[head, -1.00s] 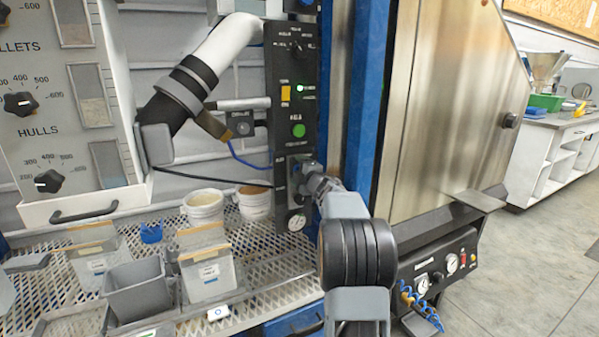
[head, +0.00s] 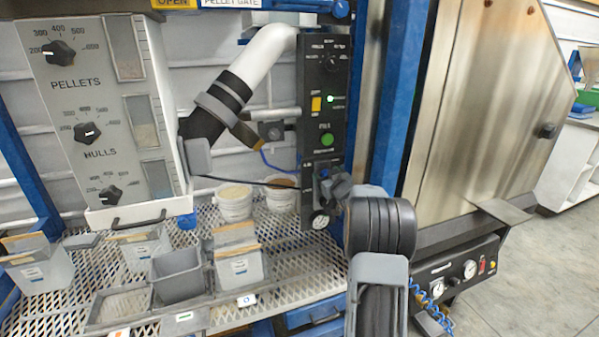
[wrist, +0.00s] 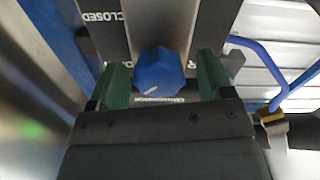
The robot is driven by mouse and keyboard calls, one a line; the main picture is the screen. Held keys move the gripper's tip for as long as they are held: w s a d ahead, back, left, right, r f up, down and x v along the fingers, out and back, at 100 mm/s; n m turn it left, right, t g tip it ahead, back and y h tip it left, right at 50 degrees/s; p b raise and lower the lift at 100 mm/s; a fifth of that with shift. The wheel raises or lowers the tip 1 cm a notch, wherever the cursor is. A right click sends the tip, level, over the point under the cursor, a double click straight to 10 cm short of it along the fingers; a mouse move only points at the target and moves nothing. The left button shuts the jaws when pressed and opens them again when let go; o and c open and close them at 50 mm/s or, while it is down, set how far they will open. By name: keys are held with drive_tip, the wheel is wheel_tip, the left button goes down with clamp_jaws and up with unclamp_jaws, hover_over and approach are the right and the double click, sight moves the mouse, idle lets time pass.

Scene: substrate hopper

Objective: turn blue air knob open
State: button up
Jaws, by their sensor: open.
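The blue air knob (wrist: 158,70) is on a dark panel face in the wrist view, with a short white mark on its lower left part. A "CLOSED" label (wrist: 102,16) shows to its upper left, and another label below it is partly hidden. My gripper (wrist: 160,82) is open, its green fingers on either side of the knob with gaps visible; I cannot tell whether either touches it. In the head view my gripper (head: 335,186) is at the lower part of the black control panel (head: 325,95), mostly hiding the knob.
A round gauge (head: 320,221) sits just below on the panel. A blue post (head: 404,110) stands close to the right. White buckets (head: 234,205) and grey bins (head: 178,275) are on the mesh shelf to the left. A blue hose (wrist: 258,55) runs nearby.

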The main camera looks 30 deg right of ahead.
drive_tip(key=m+p, duration=0.1)
drive_tip(key=m, duration=0.1)
drive_tip(key=m+p, duration=0.2)
drive_tip(key=shift+r, duration=0.4)
drive_tip(key=s+a, duration=0.2)
drive_tip(key=s, duration=1.2)
drive_tip(key=a+r+g+h+p, duration=0.2)
drive_tip(key=a+r+g+p, duration=0.2)
drive_tip(key=a+r+p, duration=0.25)
drive_tip(key=s+a+r+g+y+p, duration=0.1)
drive_tip(key=s+a+r+g+p, duration=0.1)
drive_tip(key=s+a, duration=0.3)
drive_tip(key=s+a+r+n+g+y+p, duration=0.1)
drive_tip(key=s+a+r+g+p, duration=0.2)
drive_tip(key=a, duration=0.6)
drive_tip(key=shift+s+a+r+g+p, duration=0.3)
drive_tip(key=shift+s+a+g+p, duration=0.1)
drive_tip(key=shift+s+g+p, duration=0.45)
